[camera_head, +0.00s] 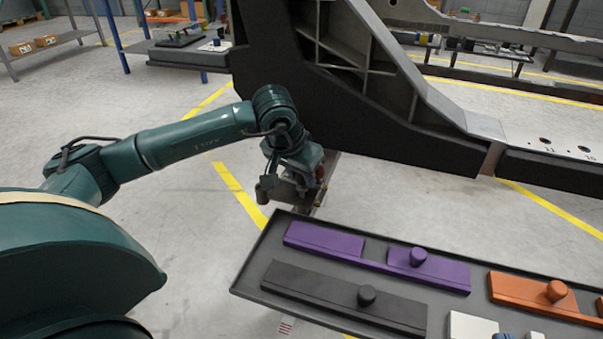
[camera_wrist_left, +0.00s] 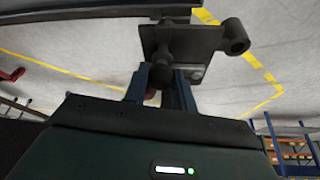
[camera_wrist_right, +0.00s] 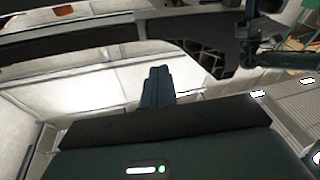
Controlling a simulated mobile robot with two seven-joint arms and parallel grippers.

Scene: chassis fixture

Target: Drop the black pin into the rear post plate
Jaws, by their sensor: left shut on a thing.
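My left gripper (camera_head: 312,180) is beside the rear post plate (camera_head: 287,192), below the dark chassis beam. In the left wrist view the left gripper's fingers (camera_wrist_left: 160,88) are shut on a dark pin (camera_wrist_left: 157,72) with a rounded end. The pin is right at the grey post plate (camera_wrist_left: 190,45), which has a round boss (camera_wrist_left: 236,36) at its right corner. I cannot tell whether the pin is in a hole. My right gripper (camera_wrist_right: 157,85) shows only in the right wrist view, its fingers together with nothing visible between them.
A dark tray (camera_head: 240,283) at lower right holds purple (camera_head: 325,240), black (camera_head: 320,290) and orange (camera_head: 520,293) blocks with knobs. The big chassis (camera_head: 400,125) stands above and behind the left gripper. Shelving stands at back left.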

